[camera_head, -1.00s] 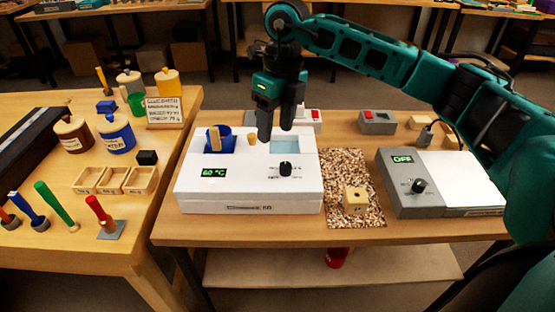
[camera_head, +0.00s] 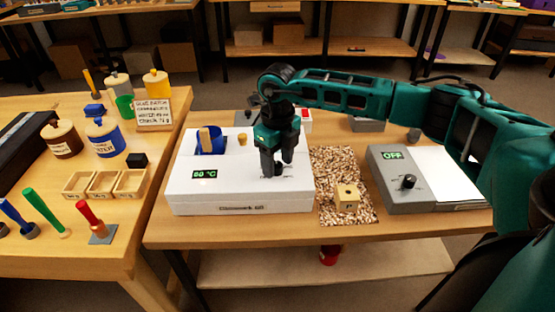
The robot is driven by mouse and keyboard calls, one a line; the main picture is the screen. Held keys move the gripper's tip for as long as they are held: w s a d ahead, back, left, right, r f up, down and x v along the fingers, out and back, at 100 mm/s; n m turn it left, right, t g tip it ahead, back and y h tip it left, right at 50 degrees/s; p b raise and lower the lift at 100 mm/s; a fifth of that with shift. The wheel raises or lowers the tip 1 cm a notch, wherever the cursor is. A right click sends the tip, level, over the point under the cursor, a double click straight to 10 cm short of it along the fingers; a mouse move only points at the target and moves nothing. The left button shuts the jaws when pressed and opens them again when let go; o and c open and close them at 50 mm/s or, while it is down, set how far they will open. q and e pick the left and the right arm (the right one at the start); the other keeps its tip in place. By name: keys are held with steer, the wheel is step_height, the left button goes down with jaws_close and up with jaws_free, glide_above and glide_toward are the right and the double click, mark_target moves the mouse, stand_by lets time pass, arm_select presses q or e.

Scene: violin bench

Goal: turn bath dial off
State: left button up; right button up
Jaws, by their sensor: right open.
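The white bath (camera_head: 235,200) stands on the middle table. Its green display (camera_head: 204,174) shows a temperature in °C; the first digit is not sharp. The black bath dial (camera_head: 279,170) sits on the right part of its top and is mostly hidden by my right gripper (camera_head: 277,170). That gripper points down with its jaws open, one finger on each side of the dial. I cannot tell whether the fingers touch it. My left gripper is not in view.
A blue pot (camera_head: 211,143) with a wooden piece sits in the bath's top. To the right are a mat of wood chips (camera_head: 338,165) with a wooden block (camera_head: 347,195), and a grey device (camera_head: 388,185) reading OFF. Jars and brushes stand on the left table.

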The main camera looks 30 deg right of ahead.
steer(key=shift+f, duration=0.15)
steer(key=shift+c, duration=0.2)
jaws_close()
stand_by(0.3)
